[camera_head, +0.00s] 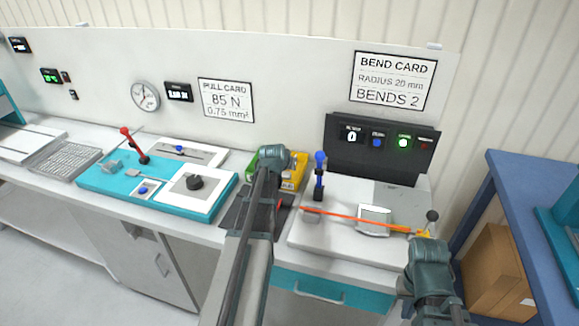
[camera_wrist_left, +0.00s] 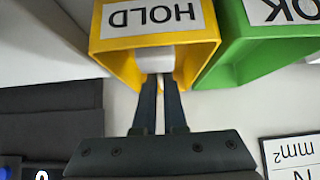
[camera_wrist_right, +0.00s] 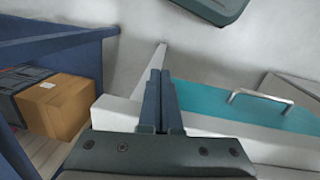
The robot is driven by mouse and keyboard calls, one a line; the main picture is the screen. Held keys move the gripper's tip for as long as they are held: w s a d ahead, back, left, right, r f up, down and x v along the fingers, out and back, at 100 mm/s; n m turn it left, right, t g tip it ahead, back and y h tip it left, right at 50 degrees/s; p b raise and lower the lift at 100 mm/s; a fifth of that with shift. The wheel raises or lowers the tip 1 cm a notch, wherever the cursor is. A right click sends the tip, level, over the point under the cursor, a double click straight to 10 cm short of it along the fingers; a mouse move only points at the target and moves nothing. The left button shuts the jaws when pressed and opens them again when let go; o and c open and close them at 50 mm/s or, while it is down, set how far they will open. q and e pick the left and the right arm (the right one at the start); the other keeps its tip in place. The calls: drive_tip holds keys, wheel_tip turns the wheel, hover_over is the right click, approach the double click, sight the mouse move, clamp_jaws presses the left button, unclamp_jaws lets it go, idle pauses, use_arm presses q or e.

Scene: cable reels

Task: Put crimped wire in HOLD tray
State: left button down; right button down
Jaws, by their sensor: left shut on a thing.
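The yellow HOLD tray (camera_wrist_left: 112,52) is at the top of the left wrist view; in the head view its yellow part (camera_head: 298,172) shows partly behind my left arm. My left gripper (camera_wrist_left: 160,82) is at the tray's edge, with its fingers close together on a thin pale piece. This looks like part of the crimped wire; the rest is hidden. A white block (camera_wrist_left: 153,58) shows behind the fingertips in the tray. My right gripper (camera_wrist_right: 160,78) is shut, with nothing visible between its fingers. Its wrist (camera_head: 430,262) is at the bench front in the head view.
The green OK tray (camera_wrist_left: 232,60) stands beside the HOLD tray. A bend fixture (camera_head: 345,235) with a blue-topped post (camera_head: 320,170) and a long orange-red strip (camera_head: 350,217) stands to the right. A blue table (camera_head: 510,200) and a cardboard box (camera_head: 493,268) are farther right.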

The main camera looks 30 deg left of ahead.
use_arm(q)
drive_tip(key=shift+f+b, duration=1.2)
drive_tip(key=shift+f, duration=0.1)
drive_tip(key=c, duration=0.9)
unclamp_jaws()
drive_tip(key=shift+r, duration=0.1)
drive_tip(key=shift+s+r, duration=0.1)
drive_tip(key=p+v, duration=1)
drive_tip(key=v, duration=0.4)
wheel_tip(320, 180, up, 11)
drive_tip(key=p, duration=1.1)
drive_tip(key=shift+a, duration=0.1)
